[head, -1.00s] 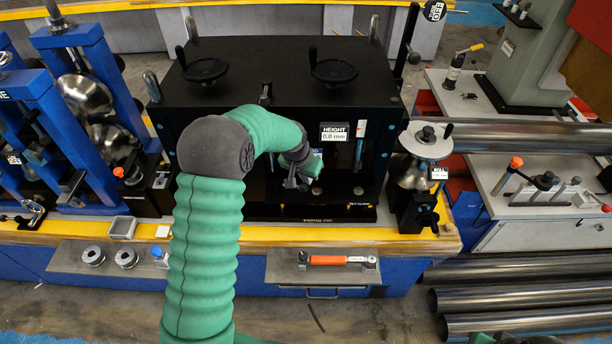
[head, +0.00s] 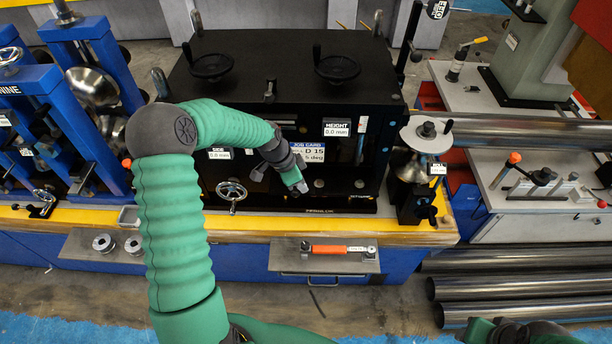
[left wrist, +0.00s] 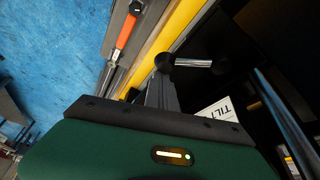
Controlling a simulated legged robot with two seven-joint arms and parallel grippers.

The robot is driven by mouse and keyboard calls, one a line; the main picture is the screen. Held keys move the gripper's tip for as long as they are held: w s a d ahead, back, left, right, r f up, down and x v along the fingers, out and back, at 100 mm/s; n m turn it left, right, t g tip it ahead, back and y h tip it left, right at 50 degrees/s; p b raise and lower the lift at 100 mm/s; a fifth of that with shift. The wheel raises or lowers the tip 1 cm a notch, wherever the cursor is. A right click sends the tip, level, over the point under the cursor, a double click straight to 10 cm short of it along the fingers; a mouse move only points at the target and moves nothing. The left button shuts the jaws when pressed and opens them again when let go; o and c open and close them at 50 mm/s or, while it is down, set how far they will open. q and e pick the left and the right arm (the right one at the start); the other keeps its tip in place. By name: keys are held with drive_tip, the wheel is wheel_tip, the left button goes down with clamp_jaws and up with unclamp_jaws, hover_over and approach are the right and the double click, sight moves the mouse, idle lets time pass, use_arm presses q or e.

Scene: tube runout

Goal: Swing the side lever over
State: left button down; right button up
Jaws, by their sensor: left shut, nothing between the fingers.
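A short chrome lever with a black ball knob (left wrist: 165,62) shows in the left wrist view, in front of the dark machine, just past my fingertips. I take it to be the side lever; in the head view I cannot pick it out near my gripper. My left gripper (head: 302,187) is low at the front of the black machine (head: 290,85), its fingers shut and empty. In the left wrist view the grey fingers (left wrist: 160,95) point at the knob; I cannot tell whether they touch it. My right gripper is not in view; only part of that arm shows at the bottom right.
A chrome handwheel (head: 232,195) is on the machine front, left of my gripper. A job card (head: 308,150) is behind my wrist. An orange-handled wrench (head: 328,249) lies on the front shelf. A capstan post (head: 427,135) stands at right. Steel tubes (head: 520,287) lie lower right.

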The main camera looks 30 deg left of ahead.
use_arm(q)
drive_tip(key=s+m+p, duration=0.1)
drive_tip(key=s+m, duration=0.1)
drive_tip(key=shift+a+r+m+g+h+p, duration=0.1)
drive_tip(key=shift+a+m+g+h+p, duration=0.25)
drive_tip(key=shift+a+m+g+h, duration=0.05)
drive_tip(key=shift+s+a+m+g+p, duration=0.4)
drive_tip(key=shift+s+a+m+p, duration=0.45)
drive_tip(key=shift+s+m, duration=0.4)
drive_tip(key=shift+w, duration=0.1)
